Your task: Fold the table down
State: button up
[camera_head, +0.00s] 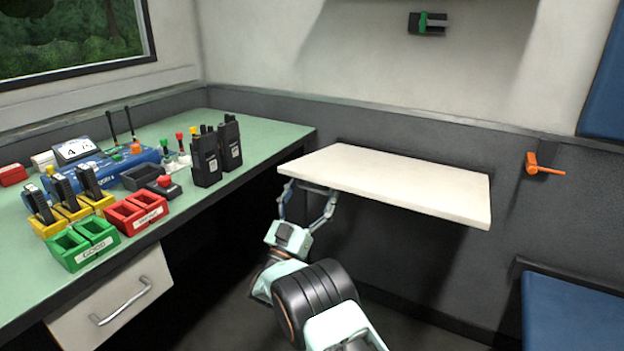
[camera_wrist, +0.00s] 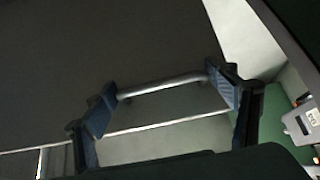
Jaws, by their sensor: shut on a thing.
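The table (camera_head: 400,180) is a white flap against the grey wall panel, standing out level. Under its left end, a thin metal bar (camera_head: 312,187) shows between my fingertips. My gripper (camera_head: 307,192) is below that end, its fingers spread wide and pressing on the bar's two ends. In the wrist view, the silver bar (camera_wrist: 162,86) runs from one blue finger pad to the other, and my gripper (camera_wrist: 163,97) holds it lengthwise. The table's underside and any support under it are hidden in the head view.
An orange handle (camera_head: 540,168) sticks out of the wall right of the table. A green desk (camera_head: 262,135) with radios and coloured bins stands at left, with a drawer (camera_head: 110,300) below. A blue seat (camera_head: 575,312) is at lower right. The table's top is bare.

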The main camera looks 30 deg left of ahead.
notch_tip(320, 180, down, 6)
jog(key=t, duration=0.2)
jog(key=shift+w, duration=0.35)
jog(key=shift+f, duration=0.3)
jog(key=o, duration=1.4)
jog(key=shift+f, duration=0.15)
jog(key=shift+s, duration=0.1)
jog(key=v, duration=1.2)
